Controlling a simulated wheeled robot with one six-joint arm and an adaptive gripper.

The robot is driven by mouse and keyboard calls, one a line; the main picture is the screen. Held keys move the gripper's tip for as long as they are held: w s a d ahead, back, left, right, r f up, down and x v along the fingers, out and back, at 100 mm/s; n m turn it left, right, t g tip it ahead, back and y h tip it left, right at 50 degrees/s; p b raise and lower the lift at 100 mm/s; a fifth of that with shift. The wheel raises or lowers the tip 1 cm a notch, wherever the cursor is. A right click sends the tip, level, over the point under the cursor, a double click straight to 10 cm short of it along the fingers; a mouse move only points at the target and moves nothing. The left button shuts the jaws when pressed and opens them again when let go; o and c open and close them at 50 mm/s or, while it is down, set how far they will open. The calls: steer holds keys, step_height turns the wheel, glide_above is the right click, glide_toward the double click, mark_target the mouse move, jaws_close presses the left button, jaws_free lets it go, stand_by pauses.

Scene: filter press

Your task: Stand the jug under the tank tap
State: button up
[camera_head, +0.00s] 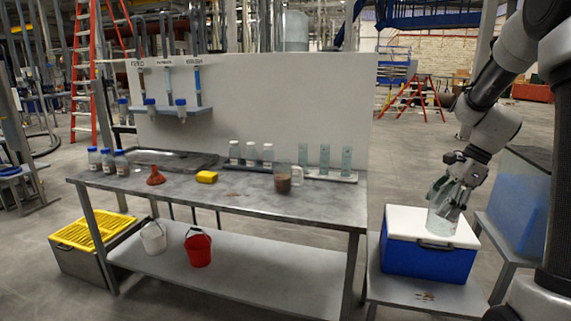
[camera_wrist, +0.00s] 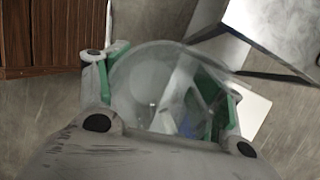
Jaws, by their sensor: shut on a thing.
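My gripper (camera_head: 449,195) is shut on a clear jug (camera_head: 441,222), which looks empty and upright. In the head view the jug overlaps the white lid of a blue cooler; I cannot tell whether it touches the lid. In the wrist view the green finger pads of my gripper (camera_wrist: 168,92) lie on both sides of the jug's round mouth (camera_wrist: 150,75). The tank (camera_head: 522,195), a bluish see-through box on a stand, is at the right, partly behind my arm. Its tap cannot be made out.
The blue cooler (camera_head: 425,259) stands on a low grey stand right of the workbench (camera_head: 225,190). On the bench are a handled jug with brown contents (camera_head: 283,185), a yellow sponge (camera_head: 206,176) and several bottles. Buckets stand on its lower shelf.

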mark_target(427, 228)
steer(key=n, duration=0.2)
steer(key=n+g, duration=0.1)
steer(key=shift+w+d+f, duration=0.1)
steer(key=shift+w+f, duration=0.15)
steer(key=shift+f, duration=0.1)
steer(key=f+n+g, duration=0.1)
steer(key=n, duration=0.3)
steer(key=w+a+f+n+g+h, duration=0.1)
steer(key=n, duration=0.1)
steer(key=shift+w+f+g, duration=0.1)
steer(key=shift+f+g, duration=0.2)
steer(key=w+a+f+n+g+h, duration=0.1)
steer(key=w+a+f+n+h, duration=0.1)
steer(key=a+f+n, duration=0.8)
step_height(427, 228, down, 5)
steer(key=shift+a+r+n+g+h, duration=0.1)
steer(key=shift+a+n+g+h, duration=0.25)
steer(key=shift+a+h, duration=0.4)
steer(key=shift+d, duration=0.2)
